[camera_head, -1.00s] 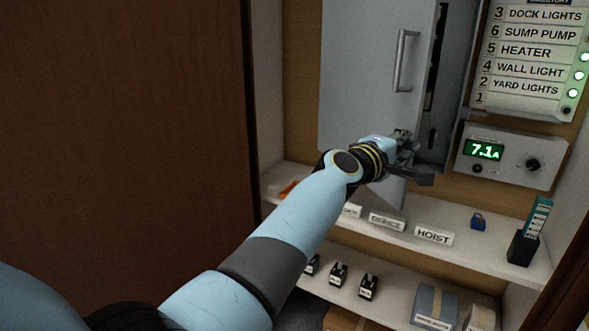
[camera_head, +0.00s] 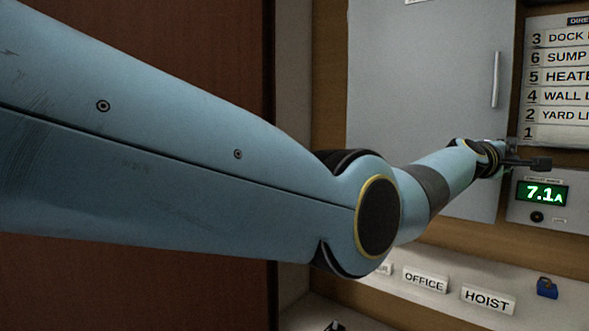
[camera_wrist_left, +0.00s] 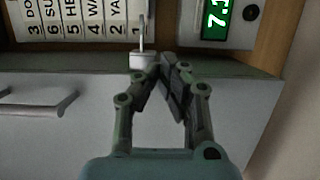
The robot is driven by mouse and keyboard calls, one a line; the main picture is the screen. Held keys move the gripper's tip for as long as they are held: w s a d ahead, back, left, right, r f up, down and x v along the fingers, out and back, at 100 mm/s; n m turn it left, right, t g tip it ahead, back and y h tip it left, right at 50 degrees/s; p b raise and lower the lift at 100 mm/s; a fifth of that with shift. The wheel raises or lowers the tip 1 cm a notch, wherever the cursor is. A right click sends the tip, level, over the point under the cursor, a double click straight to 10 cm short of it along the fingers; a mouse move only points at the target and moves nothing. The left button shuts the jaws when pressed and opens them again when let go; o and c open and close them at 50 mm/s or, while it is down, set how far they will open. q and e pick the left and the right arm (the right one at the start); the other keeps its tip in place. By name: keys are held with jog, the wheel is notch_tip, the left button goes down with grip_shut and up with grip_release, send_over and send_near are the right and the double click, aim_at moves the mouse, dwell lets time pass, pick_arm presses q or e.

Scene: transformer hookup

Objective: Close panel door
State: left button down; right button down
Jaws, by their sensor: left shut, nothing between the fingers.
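The grey panel door (camera_head: 420,90) faces me nearly flat in the head view, with its bar handle (camera_head: 496,80) near the right edge. No dark interior shows beside it; I cannot tell whether it is fully shut. My left gripper (camera_head: 530,162) is at the door's lower right edge, its fingers shut and empty. In the left wrist view, the shut fingers (camera_wrist_left: 170,68) lie over the door's edge, beside a small light metal fitting (camera_wrist_left: 143,58). The door (camera_wrist_left: 35,135) and handle (camera_wrist_left: 45,104) show there too. My right gripper is not in view.
The label directory (camera_head: 560,85) and the meter reading 7.1 A (camera_head: 543,193) are right of the door. Below, a shelf holds an OFFICE label (camera_head: 425,280), a HOIST label (camera_head: 488,299) and a blue padlock (camera_head: 547,287). A brown wooden panel (camera_head: 200,285) stands at left.

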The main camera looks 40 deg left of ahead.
pick_arm(q)
jog(key=shift+w+r, duration=0.2)
jog(key=shift+r, duration=0.2)
jog(key=shift+f, duration=0.1)
dwell(0.3)
